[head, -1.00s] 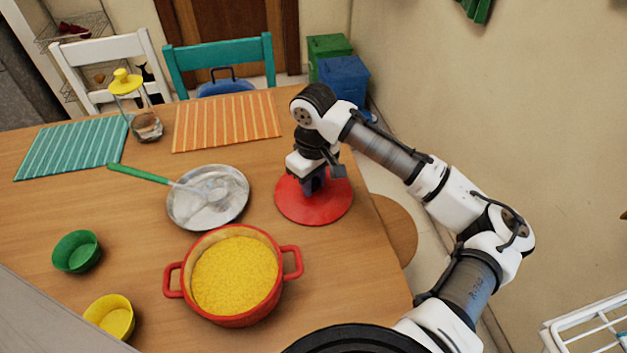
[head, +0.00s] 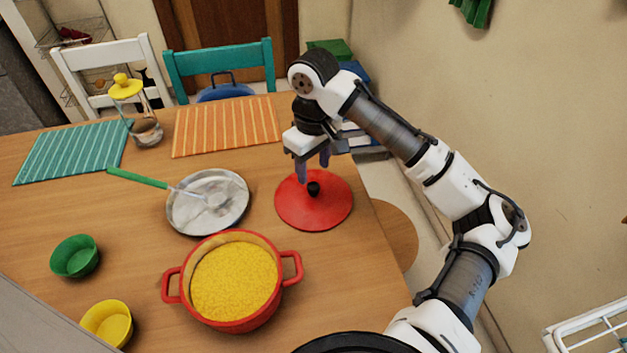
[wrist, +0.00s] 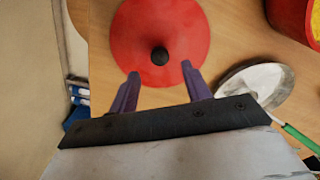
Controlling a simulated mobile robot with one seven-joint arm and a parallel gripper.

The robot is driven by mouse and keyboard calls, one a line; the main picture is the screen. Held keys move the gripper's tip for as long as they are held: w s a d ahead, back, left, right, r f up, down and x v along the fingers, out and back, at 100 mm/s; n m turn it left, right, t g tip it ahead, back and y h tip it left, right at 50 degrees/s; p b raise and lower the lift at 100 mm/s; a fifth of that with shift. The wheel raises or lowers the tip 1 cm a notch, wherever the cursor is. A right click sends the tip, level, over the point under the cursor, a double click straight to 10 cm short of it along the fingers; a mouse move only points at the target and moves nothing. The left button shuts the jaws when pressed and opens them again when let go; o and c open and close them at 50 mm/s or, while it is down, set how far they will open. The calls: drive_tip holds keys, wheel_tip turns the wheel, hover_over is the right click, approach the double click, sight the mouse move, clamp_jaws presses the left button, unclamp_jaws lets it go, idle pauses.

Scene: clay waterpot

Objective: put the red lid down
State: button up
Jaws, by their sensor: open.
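The red lid (head: 300,208) lies flat on the wooden table near its right edge, with its black knob (head: 313,188) facing up. My gripper (head: 313,176) is open and empty, just above and behind the lid, with the fingers apart from the knob. In the wrist view the red lid (wrist: 180,25) and its knob (wrist: 160,56) show ahead of the open fingers of my gripper (wrist: 161,75). The red pot (head: 233,318) stands uncovered on the table to the left and in front of the lid, full of yellow food.
A metal plate (head: 225,222) with a green-handled ladle (head: 140,178) lies left of the lid. An orange striped mat (head: 228,126), a teal mat (head: 72,152) and a glass jar (head: 147,132) are farther back. Green (head: 75,256) and yellow (head: 107,323) bowls stand at left.

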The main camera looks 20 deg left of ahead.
sight(313, 186)
wheel_tip(313, 186, up, 5)
drive_tip(key=shift+r, duration=0.1)
idle(0.6)
